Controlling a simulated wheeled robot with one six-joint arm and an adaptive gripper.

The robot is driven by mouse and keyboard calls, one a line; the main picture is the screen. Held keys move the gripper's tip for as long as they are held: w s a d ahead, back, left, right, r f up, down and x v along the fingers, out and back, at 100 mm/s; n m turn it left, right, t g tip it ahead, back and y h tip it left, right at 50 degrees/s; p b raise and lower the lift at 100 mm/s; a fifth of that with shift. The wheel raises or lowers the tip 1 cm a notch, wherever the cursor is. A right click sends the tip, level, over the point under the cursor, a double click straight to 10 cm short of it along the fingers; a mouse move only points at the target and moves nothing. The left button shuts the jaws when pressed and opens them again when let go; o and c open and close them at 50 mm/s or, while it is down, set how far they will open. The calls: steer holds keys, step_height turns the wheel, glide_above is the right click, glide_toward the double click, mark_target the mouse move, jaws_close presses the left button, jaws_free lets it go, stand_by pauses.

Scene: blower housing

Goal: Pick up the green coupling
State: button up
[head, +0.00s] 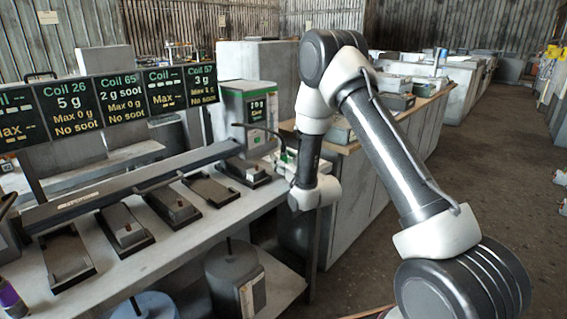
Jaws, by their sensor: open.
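My arm reaches up from the lower right and bends down to its wrist beside the right end of the workbench. My gripper (282,162) shows small and partly hidden at the left of the wrist, over the bench end. It is open. A small green patch shows at the gripper, too small to tell what it is. I cannot make out a green coupling for certain. No thing is clearly seen between the fingers.
The grey workbench (180,240) carries several dark scales or trays (122,228) in a row. Display boards (68,105) stand behind. A green-and-white cabinet (236,112) stands at the bench's far end. A long counter (395,125) runs behind my arm.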

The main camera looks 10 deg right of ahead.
steer(key=shift+c, duration=0.3)
jaws_close()
steer(key=shift+r, duration=0.15)
step_height(320, 180, up, 10)
steer(key=shift+f, duration=0.1)
